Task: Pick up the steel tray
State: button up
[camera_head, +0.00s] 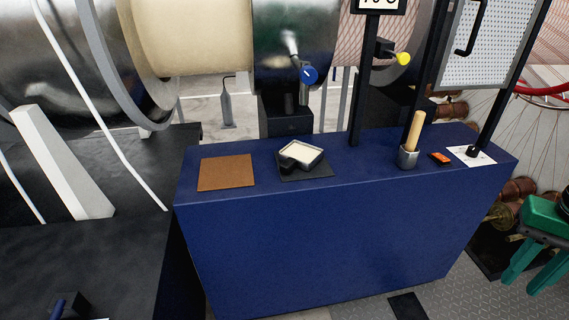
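A small shallow tray (302,157) with a pale inside and greyish rim, which looks like the steel tray, sits on a dark square mat (312,173) on top of the blue counter (340,185). A dark block-like part shows at its near left corner; I cannot tell whether it belongs to the tray.
A brown square mat (226,173) lies left of the tray. To the right are a black post (364,90), a metal cup (408,158) with a wooden handle (415,130) and a small orange item (440,159). Large drums hang behind. A green object (545,216) stands right.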

aim_at(298, 154)
jog(key=u, duration=2.35)
jog(key=k, duration=0.95)
jog(key=z, duration=1.85)
jog(key=i, duration=1)
